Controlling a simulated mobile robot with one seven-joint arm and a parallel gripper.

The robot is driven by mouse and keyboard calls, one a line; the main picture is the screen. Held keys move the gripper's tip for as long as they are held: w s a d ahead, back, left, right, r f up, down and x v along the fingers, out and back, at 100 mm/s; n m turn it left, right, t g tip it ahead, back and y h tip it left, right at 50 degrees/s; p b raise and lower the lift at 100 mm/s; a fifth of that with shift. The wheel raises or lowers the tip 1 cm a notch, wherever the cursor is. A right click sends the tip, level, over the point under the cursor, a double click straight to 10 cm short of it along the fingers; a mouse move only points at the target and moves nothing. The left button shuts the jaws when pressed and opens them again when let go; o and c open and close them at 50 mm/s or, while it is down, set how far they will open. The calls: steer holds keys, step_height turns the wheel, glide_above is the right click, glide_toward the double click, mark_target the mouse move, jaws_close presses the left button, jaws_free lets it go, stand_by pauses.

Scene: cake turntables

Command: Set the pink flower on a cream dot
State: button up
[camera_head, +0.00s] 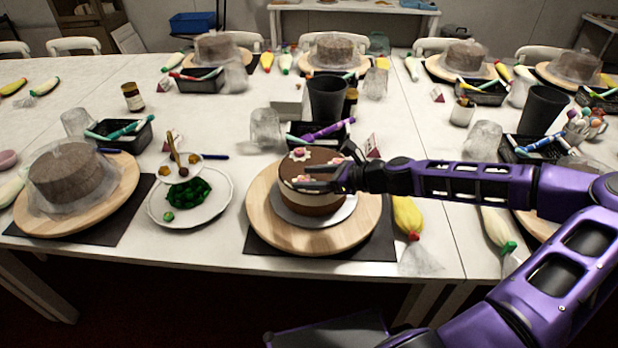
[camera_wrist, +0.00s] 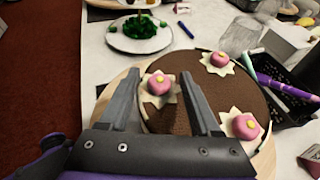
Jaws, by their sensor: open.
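A round cake with a brown top (camera_head: 323,157) and pale side stands on a wooden turntable (camera_head: 262,225). Three pink flowers rest on cream dots on its top. In the wrist view, one pink flower (camera_wrist: 158,83) lies on a cream dot (camera_wrist: 149,98) between the fingers of my gripper (camera_wrist: 157,77). A second pink flower (camera_wrist: 219,60) is toward the far edge, and a third (camera_wrist: 245,127) is at the right. My gripper (camera_head: 309,179) is open, low over the cake, its fingers on either side of the first flower. I cannot tell whether they touch the cake.
A white plate with green pieces (camera_head: 210,207) stands left of the turntable. A black tray with a purple-handled tool (camera_head: 325,132) and a black cup (camera_head: 327,98) stand behind the cake. A yellow piping bag (camera_head: 406,215) lies at the right.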

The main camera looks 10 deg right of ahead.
steer(key=p+v, duration=0.1)
steer(key=v, duration=1.1)
steer(key=shift+a+f, duration=0.1)
